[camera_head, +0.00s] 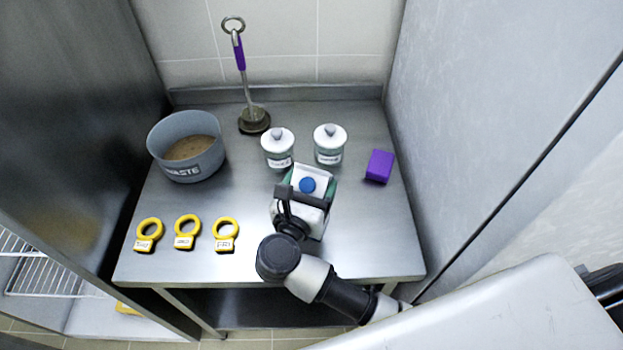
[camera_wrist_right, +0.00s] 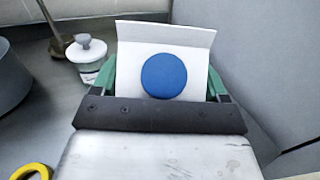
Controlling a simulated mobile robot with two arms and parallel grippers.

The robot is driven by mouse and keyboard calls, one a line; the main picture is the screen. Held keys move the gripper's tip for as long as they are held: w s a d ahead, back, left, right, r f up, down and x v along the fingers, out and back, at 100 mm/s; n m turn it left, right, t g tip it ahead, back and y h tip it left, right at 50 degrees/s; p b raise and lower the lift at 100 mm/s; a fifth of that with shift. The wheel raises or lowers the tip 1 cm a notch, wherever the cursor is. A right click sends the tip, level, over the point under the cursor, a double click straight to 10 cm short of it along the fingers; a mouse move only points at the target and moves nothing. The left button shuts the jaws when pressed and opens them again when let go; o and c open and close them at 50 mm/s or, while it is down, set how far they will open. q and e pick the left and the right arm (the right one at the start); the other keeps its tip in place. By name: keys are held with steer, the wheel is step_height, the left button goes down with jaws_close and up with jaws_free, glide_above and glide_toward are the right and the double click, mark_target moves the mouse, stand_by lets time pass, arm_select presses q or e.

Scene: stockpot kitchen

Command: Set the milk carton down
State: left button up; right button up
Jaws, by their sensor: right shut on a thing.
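In the right wrist view the carton's white top and blue cap (camera_wrist_right: 164,76) show just beyond the gripper (camera_wrist_right: 160,112). The carton looks upright. Its base is hidden, so I cannot tell whether it touches the table. My left gripper is not in view.
Two white-lidded jars (camera_head: 278,148) (camera_head: 329,144) stand just behind the carton. A purple block (camera_head: 379,166) lies to the right. The table's front right is clear.

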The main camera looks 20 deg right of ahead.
steer(key=shift+r, duration=0.1)
steer(key=o, duration=1.8)
steer(key=shift+s, duration=0.1)
steer(key=shift+o, duration=0.3)
steer(key=b+v, duration=0.4)
steer(key=v, duration=0.8)
